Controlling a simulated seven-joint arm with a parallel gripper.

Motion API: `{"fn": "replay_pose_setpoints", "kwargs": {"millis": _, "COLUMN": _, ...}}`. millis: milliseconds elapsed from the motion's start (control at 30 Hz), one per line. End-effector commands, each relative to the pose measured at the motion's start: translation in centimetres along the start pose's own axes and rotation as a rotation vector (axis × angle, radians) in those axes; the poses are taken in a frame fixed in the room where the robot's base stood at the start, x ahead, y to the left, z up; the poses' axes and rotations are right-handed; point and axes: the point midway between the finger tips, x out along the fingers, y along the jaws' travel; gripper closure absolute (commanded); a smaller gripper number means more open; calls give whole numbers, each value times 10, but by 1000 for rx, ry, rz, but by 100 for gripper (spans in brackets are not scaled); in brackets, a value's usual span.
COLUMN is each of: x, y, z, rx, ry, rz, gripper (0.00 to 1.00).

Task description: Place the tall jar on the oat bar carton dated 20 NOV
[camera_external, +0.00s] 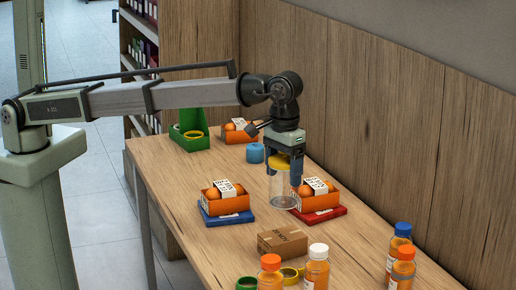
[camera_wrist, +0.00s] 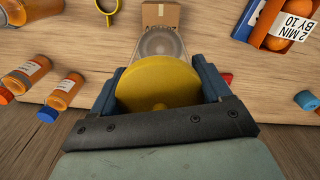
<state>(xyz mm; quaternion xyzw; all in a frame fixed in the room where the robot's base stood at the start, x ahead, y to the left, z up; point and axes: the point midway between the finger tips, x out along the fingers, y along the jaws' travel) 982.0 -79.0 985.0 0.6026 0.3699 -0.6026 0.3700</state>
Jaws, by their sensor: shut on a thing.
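My gripper (camera_external: 284,172) is shut on a clear tall jar (camera_external: 282,190) with a yellow lid (camera_wrist: 160,84). The jar hangs upright, its body below the fingers, and appears to be above the table. In the wrist view the lid sits between the two fingers (camera_wrist: 160,90) and the clear body (camera_wrist: 161,42) shows beyond it. A brown cardboard carton (camera_external: 281,241) lies on the table, in front of the jar in the external view; it also shows at the top of the wrist view (camera_wrist: 161,14). Its print is too small to read.
Orange boxes of oranges stand on a blue base (camera_external: 226,218) and a red base (camera_external: 319,215), the red one close beside the jar. Several bottles (camera_external: 317,266) stand at the front. A yellow ring (camera_external: 292,275) lies near the carton. A blue cylinder (camera_external: 255,153) stands behind.

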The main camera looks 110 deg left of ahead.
Motion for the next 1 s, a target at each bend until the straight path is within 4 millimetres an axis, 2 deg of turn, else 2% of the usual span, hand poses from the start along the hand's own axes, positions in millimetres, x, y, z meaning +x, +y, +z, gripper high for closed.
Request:
{"fn": "replay_pose_setpoints", "kwargs": {"millis": 200, "x": 36, "y": -1, "z": 0, "rx": 1, "ry": 0, "rz": -1, "gripper": 64}}
{"fn": "replay_pose_setpoints", "kwargs": {"millis": 467, "x": 56, "y": 0, "z": 0, "rx": 2, "ry": 0, "rz": 0, "gripper": 64}}
{"fn": "replay_pose_setpoints", "kwargs": {"millis": 700, "x": 83, "y": 0, "z": 0, "rx": 2, "ry": 0, "rz": 0, "gripper": 64}}
{"fn": "replay_pose_setpoints", "kwargs": {"millis": 1000, "x": 85, "y": 0, "z": 0, "rx": 2, "ry": 0, "rz": 1, "gripper": 64}}
